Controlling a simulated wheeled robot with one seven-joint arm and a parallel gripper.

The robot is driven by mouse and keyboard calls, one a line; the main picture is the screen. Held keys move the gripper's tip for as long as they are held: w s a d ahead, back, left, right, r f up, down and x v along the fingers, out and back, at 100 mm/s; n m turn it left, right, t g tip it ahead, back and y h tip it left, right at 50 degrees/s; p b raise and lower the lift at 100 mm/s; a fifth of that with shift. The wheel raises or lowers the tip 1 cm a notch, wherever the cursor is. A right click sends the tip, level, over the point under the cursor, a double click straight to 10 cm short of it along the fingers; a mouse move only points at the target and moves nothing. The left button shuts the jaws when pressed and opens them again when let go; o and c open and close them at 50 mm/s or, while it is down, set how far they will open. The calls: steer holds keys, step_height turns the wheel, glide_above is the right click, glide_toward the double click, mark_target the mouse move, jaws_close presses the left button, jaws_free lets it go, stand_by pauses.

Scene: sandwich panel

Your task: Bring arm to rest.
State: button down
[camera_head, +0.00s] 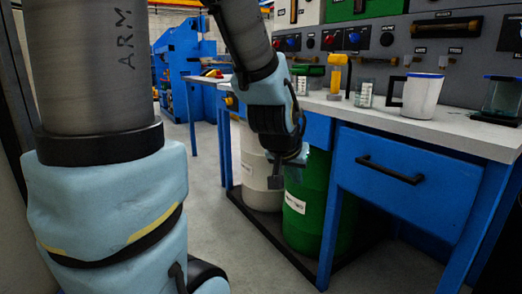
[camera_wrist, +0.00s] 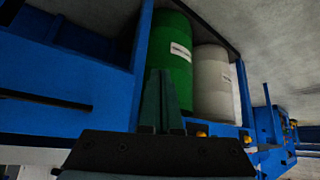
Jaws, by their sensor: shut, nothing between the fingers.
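My arm (camera_head: 268,95) hangs down in front of the blue workbench in the head view, with a large part of it filling the left side. My gripper (camera_head: 277,180) points down at about the height of the bench drawer, in front of the barrels. In the wrist view my gripper (camera_wrist: 162,85) shows at the bottom centre, its fingers close together and empty. The green barrel lies beyond the fingertips in that view. The fingers look apart from it, though the exact gap is hard to tell.
The blue workbench (camera_head: 434,130) has a closed drawer (camera_head: 400,178) with a black handle. A green barrel (camera_head: 308,205) and a white barrel (camera_head: 258,170) stand beneath it. A white mug (camera_head: 422,97) and a glass jar (camera_head: 502,97) stand on top. Open floor (camera_head: 225,255) lies in front.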

steer(key=s+a+f+n+g+y, duration=0.2)
steer(key=s+a+f+g, duration=0.1)
steer(key=a, duration=0.4)
steer(key=s+a+f+n+g+y, duration=0.1)
steer(key=s+a+f+n+g, duration=0.15)
steer(key=a, duration=0.55)
step_height(320, 180, up, 37)
steer(key=p, duration=3.8)
steer(key=shift+m+p, duration=0.3)
steer(key=shift+m, duration=0.05)
steer(key=shift+r, duration=0.1)
